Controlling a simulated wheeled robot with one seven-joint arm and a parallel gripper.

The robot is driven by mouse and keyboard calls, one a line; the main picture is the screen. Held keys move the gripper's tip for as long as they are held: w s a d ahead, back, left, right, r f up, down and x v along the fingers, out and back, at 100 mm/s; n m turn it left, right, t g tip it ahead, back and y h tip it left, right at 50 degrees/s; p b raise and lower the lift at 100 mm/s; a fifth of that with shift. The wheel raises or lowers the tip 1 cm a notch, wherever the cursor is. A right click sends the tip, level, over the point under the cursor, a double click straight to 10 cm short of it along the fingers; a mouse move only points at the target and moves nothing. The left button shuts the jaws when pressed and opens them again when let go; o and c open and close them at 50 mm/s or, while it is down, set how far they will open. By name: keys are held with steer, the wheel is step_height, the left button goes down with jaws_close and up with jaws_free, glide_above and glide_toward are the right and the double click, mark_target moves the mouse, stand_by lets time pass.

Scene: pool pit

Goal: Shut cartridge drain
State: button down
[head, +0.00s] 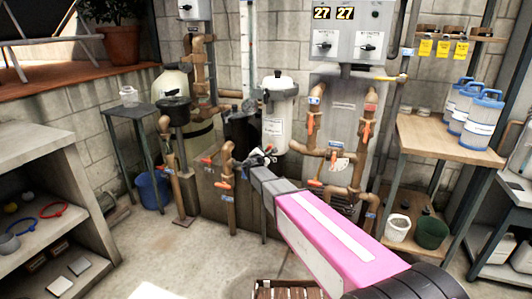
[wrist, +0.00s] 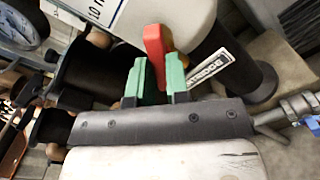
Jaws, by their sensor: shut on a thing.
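The white cartridge filter (head: 277,115) stands upright near the back wall in the head view. In the wrist view a pale rounded body (wrist: 185,18) fills the top, with a dark pipe beside it. A red valve handle (wrist: 154,48) stands between the green fingertips of my gripper (wrist: 157,78), which are shut on it. A tag with partly legible lettering (wrist: 210,72) hangs just right of the fingers. In the head view my gripper (head: 257,158) is at the foot of the cartridge filter; the handle is hidden there, and its exact angle is hard to judge.
Copper pipes with orange handles (head: 310,126) stand right of my gripper, and another pipe run (head: 227,170) stands left. A wooden table (head: 425,137) with blue-lidded tubs is at right, a concrete shelf (head: 40,150) at left. The floor (head: 150,250) at front left is clear.

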steer(key=m, duration=1)
steer(key=c, duration=1)
jaws_free()
steer(key=shift+s, duration=0.15)
steer(key=v, duration=0.6)
steer(key=shift+s+a, duration=0.15)
steer(key=shift+s, duration=0.25)
